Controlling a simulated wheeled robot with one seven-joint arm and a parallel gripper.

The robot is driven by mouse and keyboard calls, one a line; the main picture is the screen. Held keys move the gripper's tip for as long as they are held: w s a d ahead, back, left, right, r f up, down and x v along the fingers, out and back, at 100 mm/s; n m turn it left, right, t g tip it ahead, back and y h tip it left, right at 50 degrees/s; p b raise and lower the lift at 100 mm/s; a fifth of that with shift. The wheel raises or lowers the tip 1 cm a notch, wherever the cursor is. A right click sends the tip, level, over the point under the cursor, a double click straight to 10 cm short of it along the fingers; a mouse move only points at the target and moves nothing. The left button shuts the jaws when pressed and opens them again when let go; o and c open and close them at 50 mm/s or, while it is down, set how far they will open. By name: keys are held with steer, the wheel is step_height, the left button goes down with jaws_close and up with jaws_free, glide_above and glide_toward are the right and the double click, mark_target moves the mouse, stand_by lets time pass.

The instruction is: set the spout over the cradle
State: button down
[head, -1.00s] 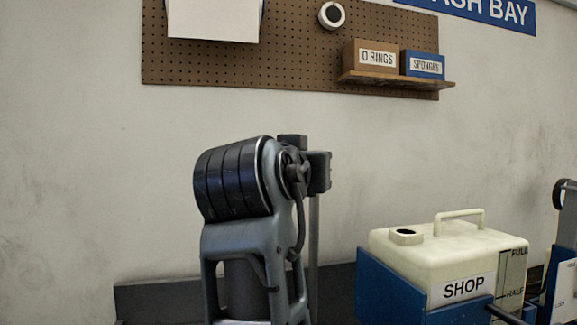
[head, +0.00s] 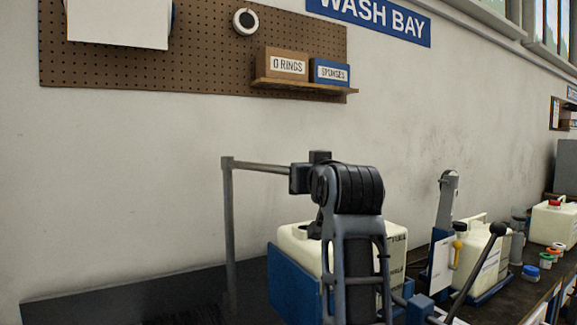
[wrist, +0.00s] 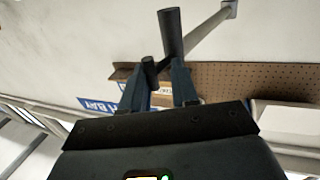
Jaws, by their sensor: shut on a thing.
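My gripper (head: 303,178) is shut on a small dark grip (wrist: 149,70) of the swing spout; its two blue fingers stand on either side of it in the wrist view. The spout's grey bar (head: 262,168) runs left to an upright post, and a thicker dark cylinder (wrist: 170,32) hangs at its end. The blue cradle (head: 288,288) holds a cream tank (head: 293,236). In the head view, the gripper and spout end appear above the tank, near its opening, which my arm partly hides. I cannot tell whether they line up in depth.
The post (head: 229,220) stands left of the cradle. To the right are a dark-knobbed lever (head: 497,230), a second cream tank (head: 468,245) and several coloured caps (head: 531,271) on the dark bench. A pegboard (head: 200,55) and shelf boxes (head: 287,64) are on the wall behind.

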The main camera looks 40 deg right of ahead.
steer(key=d+p, duration=0.1)
steer(key=d, duration=0.6)
steer(key=shift+w+d+r+p, duration=0.2)
steer(key=shift+w+r+p, duration=0.15)
steer(key=shift+w, duration=0.1)
steer(key=c, duration=1.3)
jaws_free()
steer(key=shift+d, duration=0.1)
steer(key=shift+c, duration=0.2)
steer(key=a+b+v, duration=0.1)
steer(key=b+v, duration=0.1)
steer(key=v, duration=0.6)
steer(key=shift+f, duration=0.3)
